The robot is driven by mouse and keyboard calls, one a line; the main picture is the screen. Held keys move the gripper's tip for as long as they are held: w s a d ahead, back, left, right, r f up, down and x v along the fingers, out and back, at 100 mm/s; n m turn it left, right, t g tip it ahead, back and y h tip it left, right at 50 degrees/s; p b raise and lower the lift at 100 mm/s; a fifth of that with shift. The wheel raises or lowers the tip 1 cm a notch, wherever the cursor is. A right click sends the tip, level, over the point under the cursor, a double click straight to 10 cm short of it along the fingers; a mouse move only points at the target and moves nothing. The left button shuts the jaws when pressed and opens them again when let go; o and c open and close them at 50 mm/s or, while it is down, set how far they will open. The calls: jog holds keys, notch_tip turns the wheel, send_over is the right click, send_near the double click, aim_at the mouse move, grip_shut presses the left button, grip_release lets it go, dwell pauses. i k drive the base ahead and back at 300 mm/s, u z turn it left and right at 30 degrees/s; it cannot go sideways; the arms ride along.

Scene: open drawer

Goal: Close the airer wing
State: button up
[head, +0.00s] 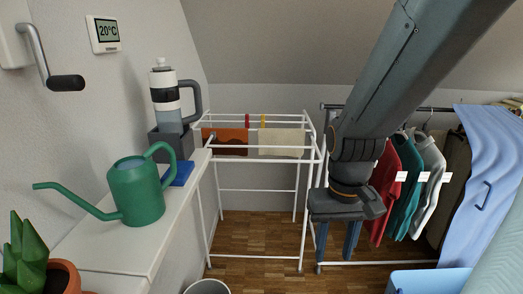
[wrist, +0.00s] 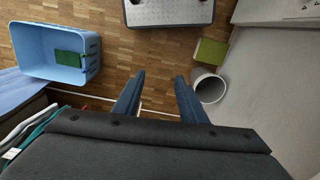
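The white airer (head: 259,160) stands upright on the wooden floor in the middle of the head view. An orange cloth (head: 228,141) and a cream cloth (head: 281,142) hang over its upper bars. I cannot tell which bars make up its wing. My gripper (head: 337,243) points down at the airer's right side, in front of the clothes rail. Its blue fingers stand apart with nothing between them, as the wrist view (wrist: 160,80) shows. Whether a finger touches the airer is not clear. My arm hides part of the rail and the space behind it.
A clothes rail (head: 440,109) with several garments stands right of the airer. The wrist view shows a blue tub (wrist: 58,73), a white bin (wrist: 208,87) and clear floor between.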

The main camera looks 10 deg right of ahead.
aim_at(212, 136)
jog(key=z, duration=0.05)
jog(key=k, duration=0.5)
jog(key=z, duration=0.7)
jog(key=i, duration=1.4)
jog(key=u, duration=1)
